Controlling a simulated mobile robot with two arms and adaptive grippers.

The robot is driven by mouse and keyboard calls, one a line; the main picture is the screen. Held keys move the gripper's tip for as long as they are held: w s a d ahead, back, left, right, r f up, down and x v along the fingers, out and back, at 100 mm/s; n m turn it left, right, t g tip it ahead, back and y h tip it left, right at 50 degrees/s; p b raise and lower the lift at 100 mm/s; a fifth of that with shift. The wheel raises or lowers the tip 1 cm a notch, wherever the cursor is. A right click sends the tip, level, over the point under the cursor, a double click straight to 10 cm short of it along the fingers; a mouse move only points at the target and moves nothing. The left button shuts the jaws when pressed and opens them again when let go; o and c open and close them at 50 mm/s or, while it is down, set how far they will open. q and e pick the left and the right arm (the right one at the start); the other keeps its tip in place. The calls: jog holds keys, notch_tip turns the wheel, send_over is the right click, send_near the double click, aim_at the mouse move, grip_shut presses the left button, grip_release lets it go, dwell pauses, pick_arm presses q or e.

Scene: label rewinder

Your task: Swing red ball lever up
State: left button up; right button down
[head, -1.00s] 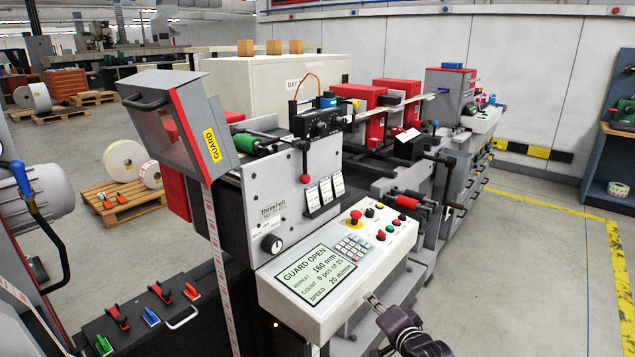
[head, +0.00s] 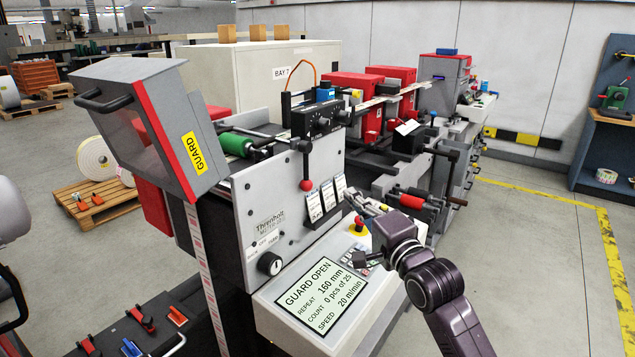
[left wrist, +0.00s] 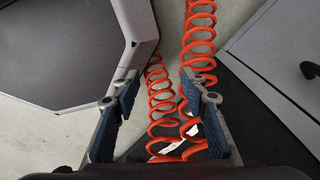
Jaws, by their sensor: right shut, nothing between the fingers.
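The red ball lever (head: 306,184) hangs down on the front of the grey metering unit, its red ball at the lower end of a dark rod. My right gripper (head: 354,200) is to the right of the ball and slightly lower in the head view, over the control panel. It is shut and empty, apart from the lever. Its wrist hides part of the keypad and buttons. My left gripper (left wrist: 158,88) shows only in the left wrist view, with its blue-padded fingers spread apart and nothing clearly held.
The open guard (head: 165,130) stands left of the lever. Label cards (head: 328,196) hang right of the ball. The panel screen (head: 322,290) reads GUARD OPEN. Orange coiled hoses (left wrist: 200,35) show beyond my left fingers. Open floor (head: 520,270) lies to the right.

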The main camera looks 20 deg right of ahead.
jog(key=w+a+r+p, duration=0.1)
jog(key=w+p, duration=0.2)
jog(key=w, duration=0.7)
pick_arm(q)
jog(key=r, duration=0.1)
jog(key=s+r+p, duration=0.1)
jog(key=s+r, duration=0.1)
jog(key=r, duration=0.1)
jog(key=shift+s+r, duration=0.1)
pick_arm(e)
jog(key=a, duration=0.1)
jog(key=s+a, duration=0.1)
jog(key=s+a+f, duration=0.1)
jog(key=a, duration=0.1)
jog(key=shift+d, duration=0.1)
pick_arm(q)
jog(key=shift+r, duration=0.1)
pick_arm(e)
jog(key=shift+w, duration=0.1)
